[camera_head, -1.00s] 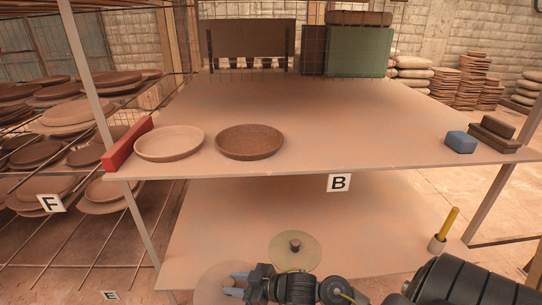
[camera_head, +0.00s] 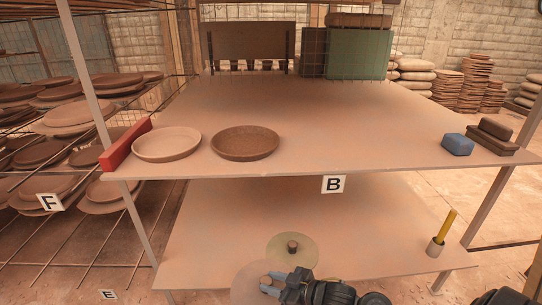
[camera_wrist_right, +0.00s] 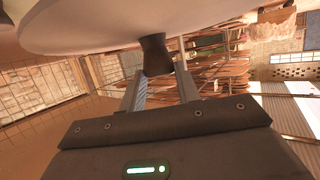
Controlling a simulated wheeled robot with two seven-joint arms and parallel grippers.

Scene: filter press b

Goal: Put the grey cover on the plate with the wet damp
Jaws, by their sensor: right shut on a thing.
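Two shallow round plates stand side by side on the upper shelf: a pale one (camera_head: 167,145) and a darker brown, damp-looking one (camera_head: 245,143). My right gripper (camera_head: 267,285) is low at the front, below the upper shelf and well away from the plates. It is shut on the knob of a pinkish-grey cover (camera_head: 246,287), partly cut by the picture's lower edge. In the right wrist view the fingers pinch its dark knob (camera_wrist_right: 155,54), with the pale disc (camera_wrist_right: 120,22) beyond. A second, yellowish-green cover with a dark knob (camera_head: 307,250) lies on the lower shelf. My left gripper is not in view.
A red block (camera_head: 125,143) stands left of the pale plate. A blue block (camera_head: 457,144) and dark blocks (camera_head: 493,138) lie at the right. A cup with a yellow stick (camera_head: 435,249) stands on the lower shelf. The upper shelf's front edge (camera_head: 400,171) lies above the gripper.

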